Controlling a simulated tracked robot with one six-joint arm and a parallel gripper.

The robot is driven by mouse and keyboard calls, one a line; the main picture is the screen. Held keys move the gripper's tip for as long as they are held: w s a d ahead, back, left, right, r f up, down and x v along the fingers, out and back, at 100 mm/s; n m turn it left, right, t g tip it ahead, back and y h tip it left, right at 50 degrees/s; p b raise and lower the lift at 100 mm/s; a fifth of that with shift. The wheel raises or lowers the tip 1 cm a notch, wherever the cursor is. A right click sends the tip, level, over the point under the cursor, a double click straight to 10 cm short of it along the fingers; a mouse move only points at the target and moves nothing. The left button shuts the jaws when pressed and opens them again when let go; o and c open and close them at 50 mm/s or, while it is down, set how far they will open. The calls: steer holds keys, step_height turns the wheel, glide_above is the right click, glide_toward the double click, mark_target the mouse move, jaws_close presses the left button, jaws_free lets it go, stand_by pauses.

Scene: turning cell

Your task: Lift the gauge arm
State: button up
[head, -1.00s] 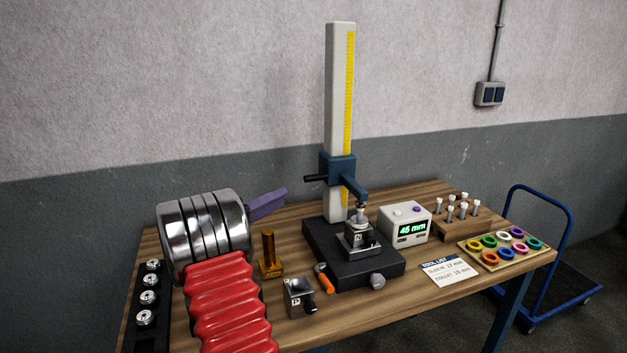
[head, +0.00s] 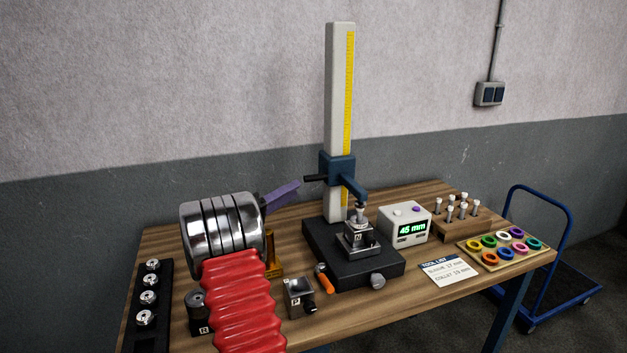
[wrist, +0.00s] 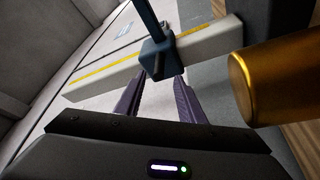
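The gauge arm (head: 353,186) is a blue bar reaching from a blue carriage (head: 338,168) on a tall white column (head: 341,90) with a yellow scale. Its tip meets a small part on a steel block (head: 358,240) on the black base. A black handle (head: 313,179) sticks out left of the carriage. My gripper (head: 297,184) has purple fingers beside the handle's end. In the wrist view the fingers (wrist: 161,80) are apart and empty, with the carriage (wrist: 158,58) just ahead. The handle is not distinct there.
A brass post (head: 273,262) stands near my wrist and looms at right in the wrist view (wrist: 252,85). A steel block with a black knob (head: 298,295) sits in front. Right are a display box reading 45 mm (head: 405,224), pegs (head: 462,210) and a coloured ring tray (head: 500,247).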

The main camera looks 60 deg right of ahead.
mark_target(314, 178)
steer(key=x, duration=0.9)
steer(key=shift+s+d, duration=0.1)
steer(key=shift+d, duration=0.1)
jaws_close()
stand_by(0.4)
